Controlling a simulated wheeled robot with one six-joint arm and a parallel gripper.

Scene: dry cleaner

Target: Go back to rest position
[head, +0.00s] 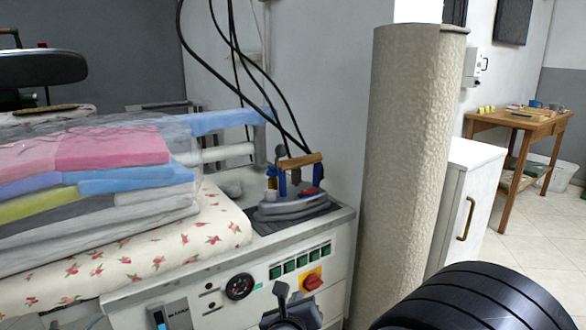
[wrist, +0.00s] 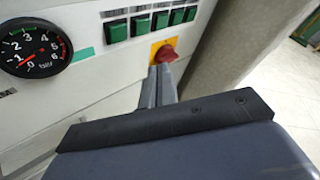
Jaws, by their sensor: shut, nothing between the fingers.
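My gripper (head: 281,291) is in front of the white control panel of the ironing station, low in the middle of the head view. In the wrist view my gripper (wrist: 160,72) has its fingers together, with nothing between them. The fingertips end just below the red rotary knob (wrist: 165,53) on its yellow plate. I cannot tell whether they touch it. In the head view the red knob (head: 312,282) is to the right of my gripper.
The panel bears a round gauge (wrist: 36,48) and green switches (wrist: 140,25). An iron (head: 295,200) stands above, with hanging cables. Folded fabrics (head: 110,150) lie left. A tall textured column (head: 410,150) stands right. A wooden table (head: 520,122) and open floor lie beyond.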

